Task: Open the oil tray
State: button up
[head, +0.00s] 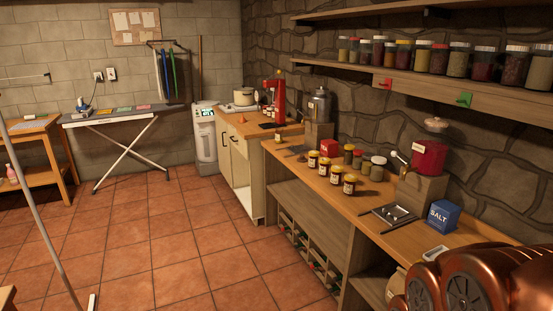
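No part in view is clearly marked as the oil tray, so I cannot tell which it is. The thick lower wall shelf (425,84) on the right has a red pull (386,83) and a green pull (464,100) on its front face. No part of that front visibly stands out as open. A shallow grey tray (391,214) with small items in it lies on the wooden counter. My gripper is not in view.
Several jars line the wall shelf. The counter (385,238) holds labelled jars (349,184), a red grinder (428,157) and a blue salt box (443,216). An ironing board (118,116) stands at the back left. The tiled floor (165,240) is mostly clear.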

aim_at(295, 150)
jog(key=u, duration=0.1)
jog(key=i, duration=1.9)
jog(key=u, duration=0.5)
jog(key=i, duration=1.75)
jog(key=u, duration=0.25)
